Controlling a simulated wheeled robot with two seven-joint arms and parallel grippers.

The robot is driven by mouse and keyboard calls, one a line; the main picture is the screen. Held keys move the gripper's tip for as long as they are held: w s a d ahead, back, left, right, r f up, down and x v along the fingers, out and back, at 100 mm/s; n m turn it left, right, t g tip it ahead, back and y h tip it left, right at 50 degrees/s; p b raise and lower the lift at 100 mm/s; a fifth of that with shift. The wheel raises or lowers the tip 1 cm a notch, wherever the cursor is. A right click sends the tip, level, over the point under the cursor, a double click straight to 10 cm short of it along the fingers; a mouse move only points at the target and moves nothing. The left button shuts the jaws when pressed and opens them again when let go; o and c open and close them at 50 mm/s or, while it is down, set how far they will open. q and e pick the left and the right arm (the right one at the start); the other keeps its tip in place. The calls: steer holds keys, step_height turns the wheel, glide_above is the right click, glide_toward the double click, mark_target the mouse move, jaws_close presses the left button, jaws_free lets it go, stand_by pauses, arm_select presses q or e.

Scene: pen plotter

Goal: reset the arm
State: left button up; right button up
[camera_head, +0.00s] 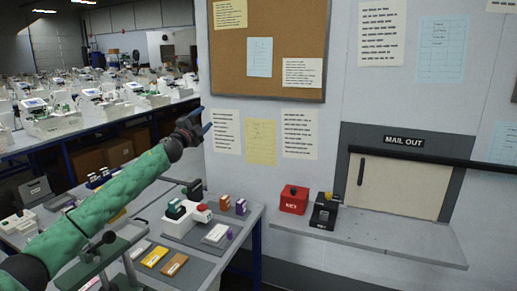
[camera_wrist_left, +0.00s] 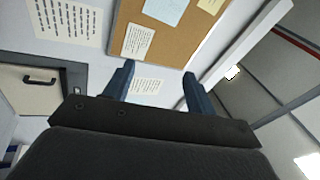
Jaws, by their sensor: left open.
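My left arm, in a green sleeve, comes in from the lower left of the head view and reaches up to the middle. My left gripper (camera_head: 199,122) is raised above the work table, in front of the wall with pinned papers. In the left wrist view its two blue fingers stand apart (camera_wrist_left: 157,85), with nothing between them but the wall and a paper behind. It is open and empty. My right gripper is not in view.
Below the gripper, the table holds a white device with a red button (camera_head: 203,208), small boxes (camera_head: 225,203) and cards (camera_head: 155,256).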

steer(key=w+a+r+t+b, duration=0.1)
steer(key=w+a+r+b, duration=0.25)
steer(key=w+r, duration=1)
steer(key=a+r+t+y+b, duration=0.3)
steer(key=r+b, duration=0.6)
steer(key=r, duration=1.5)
arm_select(q)
steer(key=s+d+f+n+g+y+b, duration=0.2)
steer(key=s+f+n+g, duration=0.3)
steer(key=s+f, duration=2)
steer(key=s+d+f+n+g+y+b, duration=0.2)
steer(key=s+f+n+g, duration=0.4)
steer(key=s+f, duration=1.9)
steer(key=s+d+f+n+g+y+b, duration=0.3)
steer(key=s+f+n, duration=0.5)
steer(key=s+f, duration=1.8)
step_height(320, 180, down, 3)
steer(key=g+y+b, duration=0.1)
steer(key=g+b, duration=0.1)
steer(key=g, duration=0.1)
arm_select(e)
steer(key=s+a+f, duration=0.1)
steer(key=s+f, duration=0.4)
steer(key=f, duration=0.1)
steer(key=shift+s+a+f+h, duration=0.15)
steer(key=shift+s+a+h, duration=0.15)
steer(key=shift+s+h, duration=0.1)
arm_select(q)
steer(key=shift+f, duration=0.1)
